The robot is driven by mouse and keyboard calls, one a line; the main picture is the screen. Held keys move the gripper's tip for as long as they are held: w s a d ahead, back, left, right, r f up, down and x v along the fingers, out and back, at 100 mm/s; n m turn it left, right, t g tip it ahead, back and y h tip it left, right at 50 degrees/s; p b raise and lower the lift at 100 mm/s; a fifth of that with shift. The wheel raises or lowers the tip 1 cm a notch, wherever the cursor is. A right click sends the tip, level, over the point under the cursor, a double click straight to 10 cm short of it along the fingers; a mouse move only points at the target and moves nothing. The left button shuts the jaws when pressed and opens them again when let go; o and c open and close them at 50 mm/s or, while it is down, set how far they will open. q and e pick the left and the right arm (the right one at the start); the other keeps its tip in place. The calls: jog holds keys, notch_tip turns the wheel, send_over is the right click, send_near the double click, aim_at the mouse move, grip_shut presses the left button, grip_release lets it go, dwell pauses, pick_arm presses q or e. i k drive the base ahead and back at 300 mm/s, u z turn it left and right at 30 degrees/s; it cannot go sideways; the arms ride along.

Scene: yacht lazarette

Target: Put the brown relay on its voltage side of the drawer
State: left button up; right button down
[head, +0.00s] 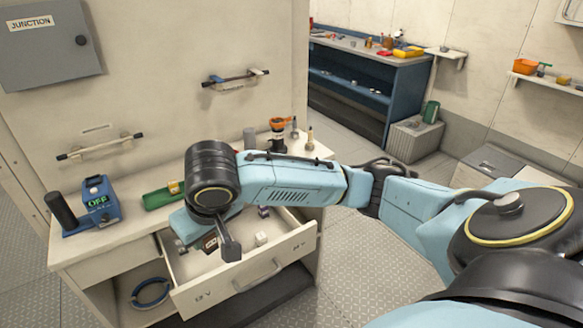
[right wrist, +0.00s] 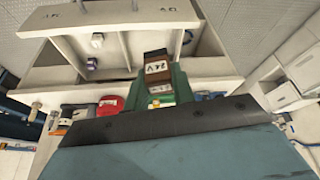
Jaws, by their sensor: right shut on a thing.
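The brown relay (head: 210,243) is held by my right gripper (head: 205,236), low over the back of the open drawer's left part in the head view. In the right wrist view the relay (right wrist: 157,70) shows a pale label, upside down. The gripper is shut on it; its fingertips are mostly hidden. A divider (right wrist: 124,48) splits the drawer. My left gripper is not in view.
A white cube (head: 261,239) and a purple block (head: 264,211) lie in the drawer's right part. On the counter stand a blue device reading OFF (head: 98,203), a green tray (head: 160,197) and an orange-topped item (head: 278,130). A blue coil (head: 150,292) lies on the shelf below.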

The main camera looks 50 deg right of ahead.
aim_at(282, 234)
jog(key=z, duration=1.15)
jog(key=i, duration=1.1)
jog(key=u, duration=0.05)
